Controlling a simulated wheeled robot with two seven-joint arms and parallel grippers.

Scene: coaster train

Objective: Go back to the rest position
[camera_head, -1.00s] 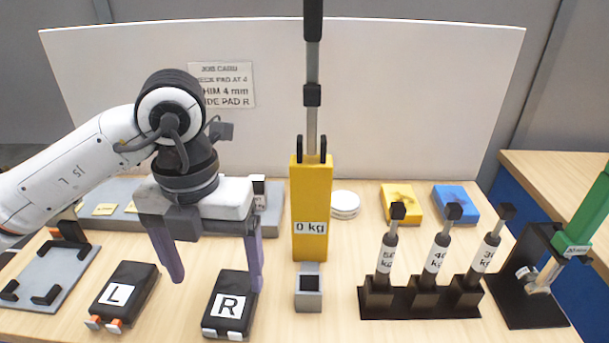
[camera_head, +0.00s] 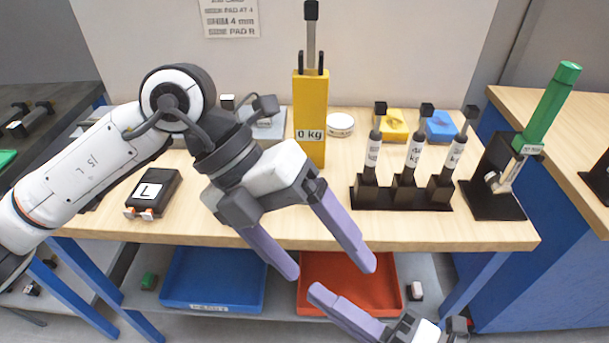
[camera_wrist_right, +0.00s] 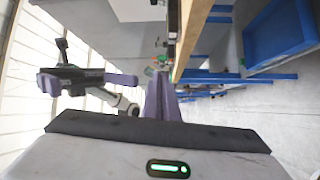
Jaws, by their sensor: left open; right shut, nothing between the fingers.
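My left gripper (camera_head: 329,268) is open and empty, its purple fingers pointing down and forward past the front edge of the workbench (camera_head: 500,232). My right gripper (camera_head: 314,290) enters at the bottom of the head view, low in front of the bench, with its purple fingers together. In the right wrist view the right gripper's fingers (camera_wrist_right: 162,98) are shut with nothing between them. The left gripper (camera_wrist_right: 88,82) also shows there, open, to the left and apart from the right one.
The L pad (camera_head: 152,193) lies left on the bench. A yellow 0 kg post (camera_head: 310,110), a black rack (camera_head: 400,200) with labelled plungers and a green-handled tool (camera_head: 552,108) stand further right. Blue (camera_head: 215,280) and red (camera_head: 385,285) trays sit on the lower shelf.

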